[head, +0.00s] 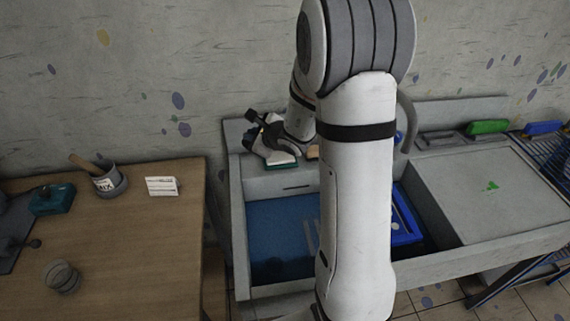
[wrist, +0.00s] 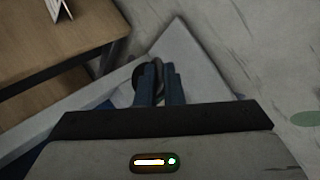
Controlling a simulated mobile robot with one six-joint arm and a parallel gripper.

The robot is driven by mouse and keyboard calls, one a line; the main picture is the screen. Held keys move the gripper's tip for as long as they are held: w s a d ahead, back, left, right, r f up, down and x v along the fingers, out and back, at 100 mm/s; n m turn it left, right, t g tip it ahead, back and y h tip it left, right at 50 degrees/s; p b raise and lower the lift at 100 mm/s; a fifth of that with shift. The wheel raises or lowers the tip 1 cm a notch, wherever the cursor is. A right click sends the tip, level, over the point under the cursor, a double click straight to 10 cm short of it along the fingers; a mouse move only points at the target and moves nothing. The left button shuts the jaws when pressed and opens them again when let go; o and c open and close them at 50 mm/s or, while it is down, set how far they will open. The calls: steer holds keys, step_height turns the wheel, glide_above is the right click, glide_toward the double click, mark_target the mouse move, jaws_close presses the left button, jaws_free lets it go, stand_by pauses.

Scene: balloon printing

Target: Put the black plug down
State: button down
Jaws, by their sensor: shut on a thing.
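My gripper (head: 262,138) is at the back left corner of the sink unit (head: 236,190), above its rear ledge. It is shut on the black plug (head: 251,116), whose dark end sticks out to the left of the fingers. In the wrist view, my gripper's two bluish fingers (wrist: 158,82) are close together. The dark round plug (wrist: 141,80) shows at their tips, partly hidden behind them. I cannot tell whether the plug touches the ledge.
A green-and-white block (head: 281,161) lies on the ledge just below my gripper. A blue tray (head: 404,220) is in the basin. On the left, a wooden table (head: 150,245) holds a grey pot (head: 108,183), a white card (head: 162,186) and a glass jar (head: 62,278). Its right part is clear.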

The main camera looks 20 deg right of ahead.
steer(key=w+d+f+n+g+y+b, duration=0.1)
steer(key=w+d+f+n+y+b, duration=0.15)
steer(key=w+f+b, duration=0.7)
steer(key=f, duration=0.2)
steer(key=f+b, duration=0.1)
steer(key=f, duration=0.2)
steer(key=w+f, duration=0.1)
steer(key=f, duration=0.2)
steer(key=shift+a+f, duration=0.25)
steer(key=shift+a, duration=0.1)
steer(key=shift+f+b, duration=0.2)
steer(key=shift+b, duration=0.2)
steer(key=c, duration=1.6)
jaws_free()
steer(key=shift+r, duration=0.1)
steer(key=shift+o, duration=0.2)
